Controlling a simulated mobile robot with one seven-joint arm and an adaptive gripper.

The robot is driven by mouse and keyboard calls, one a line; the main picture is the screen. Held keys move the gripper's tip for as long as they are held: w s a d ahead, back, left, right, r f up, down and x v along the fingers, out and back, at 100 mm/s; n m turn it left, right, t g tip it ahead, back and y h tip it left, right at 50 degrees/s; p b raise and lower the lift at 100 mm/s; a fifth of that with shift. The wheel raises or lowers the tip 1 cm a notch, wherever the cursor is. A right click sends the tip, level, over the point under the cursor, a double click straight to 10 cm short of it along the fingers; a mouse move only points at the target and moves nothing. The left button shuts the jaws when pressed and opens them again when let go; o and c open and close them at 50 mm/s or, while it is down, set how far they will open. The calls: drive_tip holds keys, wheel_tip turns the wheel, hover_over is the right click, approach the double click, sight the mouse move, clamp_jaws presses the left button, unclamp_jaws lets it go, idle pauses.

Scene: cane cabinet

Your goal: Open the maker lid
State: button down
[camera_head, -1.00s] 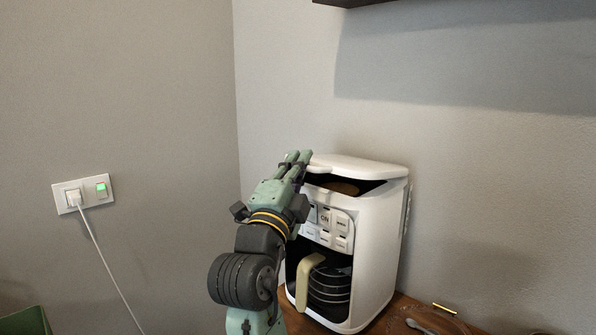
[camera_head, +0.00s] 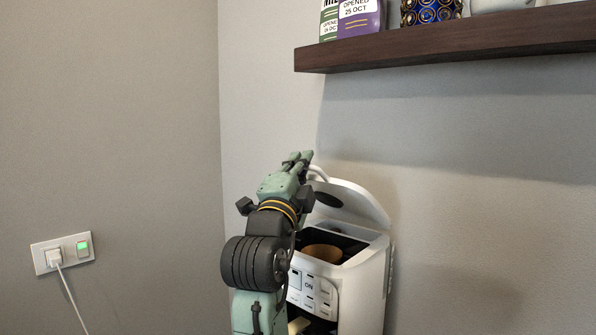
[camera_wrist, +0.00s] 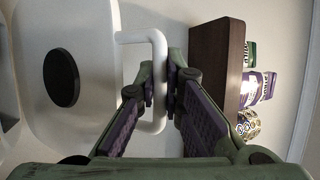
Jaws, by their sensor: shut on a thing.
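The white coffee maker (camera_head: 362,285) stands at the lower middle of the head view, with control buttons on its front. Its lid (camera_head: 362,204) is tilted well up, baring the dark top opening and a brown round basket (camera_head: 321,252). My gripper (camera_head: 300,158) is at the lid's raised front edge. In the wrist view the lid (camera_wrist: 88,60) shows its underside with a black disc, and my gripper (camera_wrist: 166,88) is shut on the white loop handle (camera_wrist: 157,50) at its edge. My arm hides part of the maker's left side.
A dark wooden shelf (camera_head: 440,43) juts from the wall above the maker, holding bags and jars. It also shows in the wrist view (camera_wrist: 212,70), beyond my gripper. A socket with a plug (camera_head: 62,252) is on the left wall.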

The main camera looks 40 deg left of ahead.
drive_tip(key=c, duration=2)
unclamp_jaws()
drive_tip(key=shift+o, duration=0.2)
drive_tip(key=shift+s, duration=0.1)
drive_tip(key=v, duration=1.2)
